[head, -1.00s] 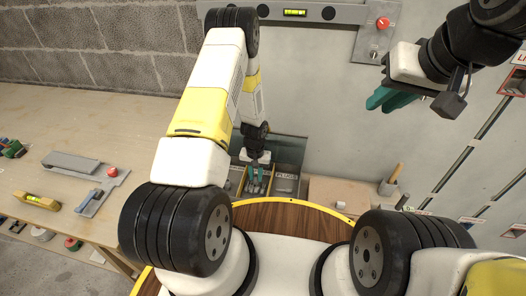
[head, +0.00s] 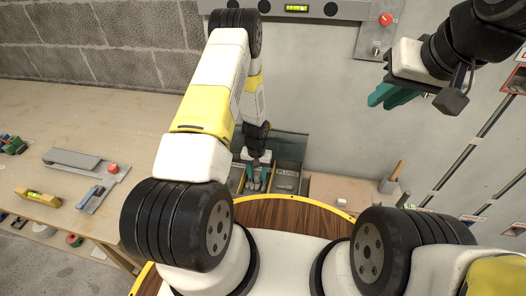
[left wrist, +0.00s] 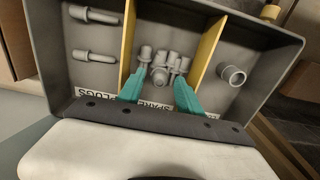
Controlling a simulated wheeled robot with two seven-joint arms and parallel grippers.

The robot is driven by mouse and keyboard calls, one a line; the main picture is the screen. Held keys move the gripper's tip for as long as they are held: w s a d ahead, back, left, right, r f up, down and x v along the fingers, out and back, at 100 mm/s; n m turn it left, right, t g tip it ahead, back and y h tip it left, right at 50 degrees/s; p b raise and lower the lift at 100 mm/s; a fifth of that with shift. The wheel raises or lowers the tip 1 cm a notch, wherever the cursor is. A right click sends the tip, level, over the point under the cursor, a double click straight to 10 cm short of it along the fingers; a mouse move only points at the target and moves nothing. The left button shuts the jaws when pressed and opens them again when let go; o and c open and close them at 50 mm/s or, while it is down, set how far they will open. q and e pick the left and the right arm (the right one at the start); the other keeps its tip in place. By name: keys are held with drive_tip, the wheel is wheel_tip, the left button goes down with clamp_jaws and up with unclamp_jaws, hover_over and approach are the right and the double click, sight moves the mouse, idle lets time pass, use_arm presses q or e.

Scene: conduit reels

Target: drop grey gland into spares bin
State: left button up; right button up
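The spares compartment (left wrist: 198,58) is the middle one of a grey divided bin, between two yellow dividers in the left wrist view. Several small grey fittings (left wrist: 160,60) lie in it, and I cannot tell which is the grey gland. My left gripper (left wrist: 161,82) has its teal fingers apart over this compartment, with grey fittings visible between and beyond the tips. No piece is clearly pinched. In the head view the left gripper (head: 257,182) points down into the bin. My right gripper (head: 384,97) is raised before the wall, its teal fingers overlapping.
The plugs compartment (left wrist: 75,20) holds plug-shaped pieces. The compartment on the other side holds a grey ring-like fitting (left wrist: 232,75). A wooden workbench (head: 100,130) with tools stands at left. A holder with a wooden-handled tool (head: 390,183) is right of the bin.

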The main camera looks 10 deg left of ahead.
sight(257, 177)
use_arm(q)
wheel_tip(257, 177, up, 9)
idle(0.6)
drive_tip(key=shift+f, duration=0.1)
drive_tip(key=shift+s, duration=0.1)
